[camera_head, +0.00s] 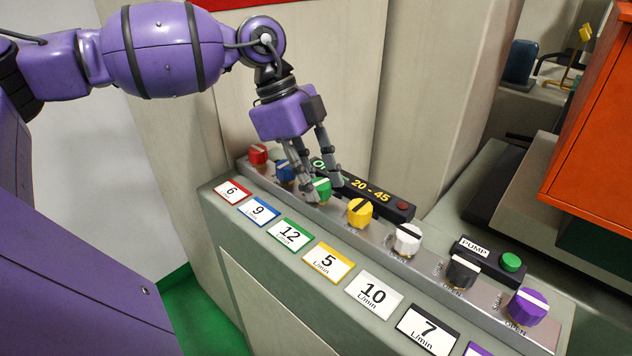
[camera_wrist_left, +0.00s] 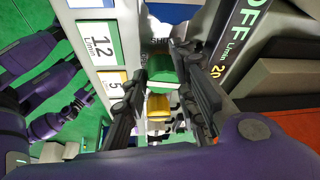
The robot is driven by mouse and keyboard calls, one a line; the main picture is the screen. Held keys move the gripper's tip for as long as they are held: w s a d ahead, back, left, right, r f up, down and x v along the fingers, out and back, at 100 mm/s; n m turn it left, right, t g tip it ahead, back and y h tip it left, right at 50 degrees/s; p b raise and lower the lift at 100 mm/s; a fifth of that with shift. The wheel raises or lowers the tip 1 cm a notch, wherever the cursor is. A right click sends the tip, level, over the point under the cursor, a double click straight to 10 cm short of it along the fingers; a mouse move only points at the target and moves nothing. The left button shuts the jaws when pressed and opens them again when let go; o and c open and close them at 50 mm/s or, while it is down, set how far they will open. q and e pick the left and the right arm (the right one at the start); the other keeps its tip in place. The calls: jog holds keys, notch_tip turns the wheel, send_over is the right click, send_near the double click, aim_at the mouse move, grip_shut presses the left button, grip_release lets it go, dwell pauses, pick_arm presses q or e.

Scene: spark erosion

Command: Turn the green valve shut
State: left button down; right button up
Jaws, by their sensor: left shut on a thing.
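The green valve (camera_head: 321,189) is a small knob with a pale pointer bar, third from the left in a row of coloured valves on the metal rail. My left gripper (camera_head: 325,192) comes down from above with its fingers on either side of the green valve, shut on it. In the left wrist view the green valve (camera_wrist_left: 168,72) shows between the two dark fingers of my left gripper (camera_wrist_left: 165,95). The fingers partly hide its sides and its markings. The green-edged card (camera_head: 290,235) in front reads 12 L/min.
Red (camera_head: 258,154) and blue (camera_head: 284,171) valves stand left of it. Yellow (camera_head: 360,212), white (camera_head: 407,240), black (camera_head: 463,270) and purple (camera_head: 527,306) valves stand right. A black display (camera_head: 370,190) reading 20 - 45 lies close behind. A green pump button (camera_head: 511,262) is at right.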

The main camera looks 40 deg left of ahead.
pick_arm(q)
jog(key=shift+s+d+f+m+g, duration=0.15)
jog(key=shift+m+g, duration=0.25)
jog(key=shift+m, duration=1.1)
jog(key=m+g+p, duration=0.1)
jog(key=m, duration=0.1)
jog(key=shift+m, duration=0.4)
jog(key=shift+w+m+g+y+p, duration=0.25)
jog(key=shift+m+g+p, duration=0.25)
jog(key=shift+m+p, duration=0.25)
jog(key=m+g+p, duration=0.1)
jog(key=m, duration=0.2)
jog(key=shift+w+y, duration=0.1)
jog(key=shift+y, duration=0.15)
jog(key=m+y, duration=0.1)
jog(key=m, duration=0.1)
jog(key=m+g+y+p, duration=0.1)
jog(key=m, duration=0.2)
jog(key=shift+w+a, duration=0.2)
pick_arm(e)
jog(key=shift+t, duration=0.3)
jog(key=r, duration=0.1)
jog(key=w+r, duration=0.1)
jog(key=r, duration=0.1)
jog(key=w+r, duration=0.1)
jog(key=shift+d+r, duration=0.15)
jog(key=shift+r, duration=0.25)
pick_arm(q)
jog(key=shift+m+p, duration=0.25)
jog(key=shift+p, duration=0.05)
